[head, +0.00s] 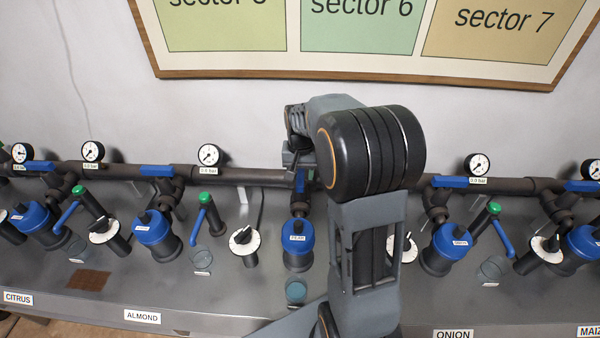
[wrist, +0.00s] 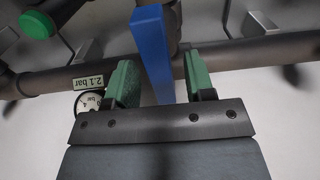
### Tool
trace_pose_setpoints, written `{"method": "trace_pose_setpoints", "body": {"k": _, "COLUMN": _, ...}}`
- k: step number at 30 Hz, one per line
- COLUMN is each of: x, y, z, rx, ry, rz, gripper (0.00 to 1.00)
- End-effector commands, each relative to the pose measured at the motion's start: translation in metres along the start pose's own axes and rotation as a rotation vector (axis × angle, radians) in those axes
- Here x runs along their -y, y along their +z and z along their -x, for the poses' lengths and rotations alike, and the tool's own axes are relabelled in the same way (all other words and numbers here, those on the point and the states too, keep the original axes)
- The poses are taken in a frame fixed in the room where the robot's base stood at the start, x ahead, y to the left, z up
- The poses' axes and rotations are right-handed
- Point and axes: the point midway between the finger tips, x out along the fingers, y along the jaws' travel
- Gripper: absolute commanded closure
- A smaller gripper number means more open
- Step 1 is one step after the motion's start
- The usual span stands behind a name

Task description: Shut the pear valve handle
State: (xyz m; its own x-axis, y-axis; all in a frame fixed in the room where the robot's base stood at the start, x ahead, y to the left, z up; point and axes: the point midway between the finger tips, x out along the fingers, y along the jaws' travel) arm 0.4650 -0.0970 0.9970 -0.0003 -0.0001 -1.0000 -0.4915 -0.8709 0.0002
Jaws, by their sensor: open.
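The pear valve handle is a blue bar (wrist: 153,50). In the wrist view it stands upright in the picture, crossing the dark main pipe. In the head view a small blue part of it (head: 300,182) shows above the blue filter (head: 297,232), whose label seems to read PEAR. My gripper (wrist: 163,77) is open, with one green finger on each side of the blue bar. A gap shows on the right; on the left the finger is close, and I cannot tell if it touches. In the head view my arm hides most of the gripper and handle.
Blue handles on neighbouring branches, such as this one (head: 156,171), lie along the main pipe (head: 250,175). A gauge (wrist: 88,103) with a 2.1 bar tag sits left of the fingers. Green-capped posts (head: 207,198), dials (head: 245,240) and filters crowd the bench.

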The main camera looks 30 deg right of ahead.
Motion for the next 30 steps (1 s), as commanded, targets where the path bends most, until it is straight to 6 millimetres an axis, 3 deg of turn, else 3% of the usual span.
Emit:
{"method": "trace_pose_setpoints", "body": {"k": 11, "x": -0.0002, "y": -0.0001, "z": -0.0033, "rx": 0.000, "ry": 0.000, "rz": -0.001, "gripper": 0.52}}
{"method": "trace_pose_setpoints", "body": {"k": 26, "x": -0.0001, "y": -0.0001, "z": -0.0029, "rx": 0.000, "ry": 0.000, "rz": 0.000, "gripper": 1.00}}
{"method": "trace_pose_setpoints", "body": {"k": 30, "x": 0.0012, "y": 0.0005, "z": -0.0028, "rx": 0.000, "ry": 0.000, "rz": -0.005, "gripper": 1.00}}
